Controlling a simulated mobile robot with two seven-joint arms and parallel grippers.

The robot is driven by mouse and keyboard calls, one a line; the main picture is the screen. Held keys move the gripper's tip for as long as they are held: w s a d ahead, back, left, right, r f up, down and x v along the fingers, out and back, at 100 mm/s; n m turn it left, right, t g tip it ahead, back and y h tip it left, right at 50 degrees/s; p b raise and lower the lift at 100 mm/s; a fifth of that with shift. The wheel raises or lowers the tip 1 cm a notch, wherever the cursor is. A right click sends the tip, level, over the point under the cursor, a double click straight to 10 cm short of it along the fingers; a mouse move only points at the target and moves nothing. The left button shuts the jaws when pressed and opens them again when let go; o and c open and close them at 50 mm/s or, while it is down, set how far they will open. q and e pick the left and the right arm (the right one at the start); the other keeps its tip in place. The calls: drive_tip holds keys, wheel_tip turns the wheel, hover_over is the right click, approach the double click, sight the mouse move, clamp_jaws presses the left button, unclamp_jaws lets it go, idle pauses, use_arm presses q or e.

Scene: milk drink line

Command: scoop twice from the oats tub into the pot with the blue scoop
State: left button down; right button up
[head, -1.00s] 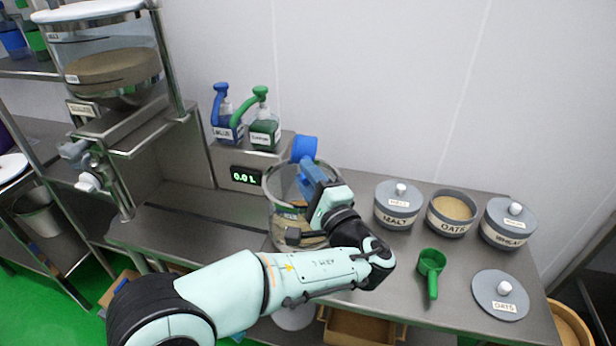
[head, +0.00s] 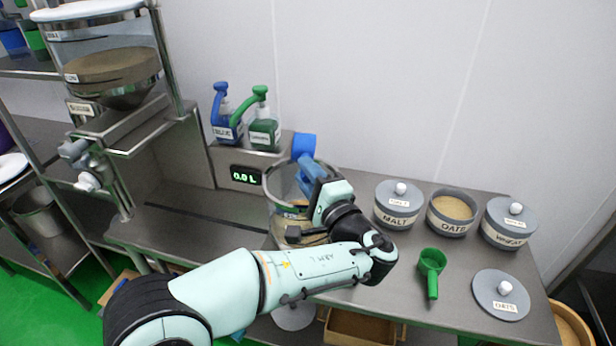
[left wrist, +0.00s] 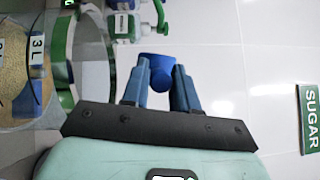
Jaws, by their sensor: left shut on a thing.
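My left gripper (head: 308,168) is shut on the blue scoop (head: 304,147) at the back right rim of the clear pot (head: 268,187). In the left wrist view the blue scoop (left wrist: 157,69) shows between the fingertips; whether it holds oats I cannot tell. The pot's graduated wall shows at the left of that view, with tan contents (left wrist: 14,75) inside. My arm hides much of the pot in the head view. The oats tub (head: 450,223) stands open on the right of the table, with tan oats in it. My right gripper is not in view.
The lidded malt tub (head: 397,214) and wheat tub (head: 508,232) flank the oats tub. A green scoop (head: 432,267) and the loose oats lid (head: 500,300) lie in front. Blue and green bottles (head: 264,130) stand behind the pot; a 0.0 L display (head: 245,176) is below.

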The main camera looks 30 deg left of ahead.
use_arm(q)
drive_tip(key=r+n+g+h+b, duration=0.1)
drive_tip(key=n, duration=0.2)
drive_tip(key=shift+s+a+r, duration=0.1)
drive_tip(key=shift+r, duration=0.1)
drive_tip(key=r+n+h+b, duration=0.1)
drive_tip(key=r+n+h, duration=0.1)
drive_tip(key=n, duration=0.1)
drive_tip(key=r+n+h, duration=0.1)
drive_tip(key=n+h, duration=0.1)
drive_tip(key=n, duration=0.1)
drive_tip(key=r+n+h+b, duration=0.1)
drive_tip(key=r+n+h, duration=0.1)
drive_tip(key=n+h, duration=0.1)
drive_tip(key=shift+s+a+r+t+b, duration=0.2)
drive_tip(key=shift+a+r+t+b, duration=0.1)
drive_tip(key=shift+a, duration=0.05)
drive_tip(key=shift+a+r+n+t+h+b, duration=0.1)
drive_tip(key=shift+r+n+t+h+b, duration=0.3)
drive_tip(key=shift+r+n+h, duration=0.45)
drive_tip(key=shift+n, duration=0.35)
drive_tip(key=shift+f, duration=0.1)
